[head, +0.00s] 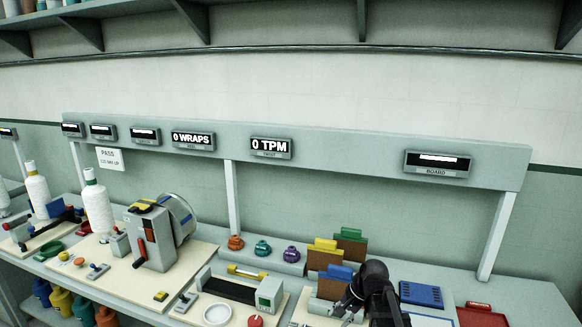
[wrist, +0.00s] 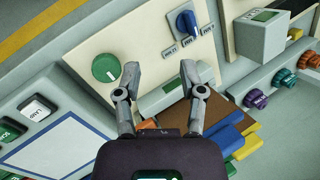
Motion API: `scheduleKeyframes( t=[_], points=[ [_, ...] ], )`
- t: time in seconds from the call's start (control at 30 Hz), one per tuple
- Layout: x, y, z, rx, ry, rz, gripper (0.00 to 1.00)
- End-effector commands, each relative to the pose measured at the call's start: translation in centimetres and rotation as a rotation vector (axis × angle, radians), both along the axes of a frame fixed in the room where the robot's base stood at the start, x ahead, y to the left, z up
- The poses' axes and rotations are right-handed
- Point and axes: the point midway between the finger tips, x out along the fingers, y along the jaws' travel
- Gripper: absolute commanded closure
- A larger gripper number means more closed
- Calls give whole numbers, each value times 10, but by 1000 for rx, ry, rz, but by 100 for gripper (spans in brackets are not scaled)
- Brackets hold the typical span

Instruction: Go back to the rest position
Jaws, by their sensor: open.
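In the head view my gripper (head: 344,309) shows small at the bottom, right of centre, partly hidden by my black arm. It is in front of brown boards with a blue clip (head: 341,272), a yellow clip (head: 325,243) and a green clip (head: 351,233).
Orange, teal and purple knobs (head: 291,253) stand on a ledge left of the boards. A blue tray (head: 421,294) and a red tray (head: 481,316) lie right of my arm. A winding machine (head: 155,240) stands left. A display rail (head: 350,155) spans the back.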

Motion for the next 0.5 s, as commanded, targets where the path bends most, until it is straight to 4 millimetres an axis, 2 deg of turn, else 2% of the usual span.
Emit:
scheduleKeyframes(
  t=[0.03, 0.2, 0.33, 0.5],
  points=[
    [-20, 0, -7, -51, -17, 71, 48],
    [-61, -11, -22, -231, -65, 334, 48],
    [-84, -20, -28, -334, -78, 500, 48],
    [-100, -28, -31, -409, -79, 627, 48]
  ],
)
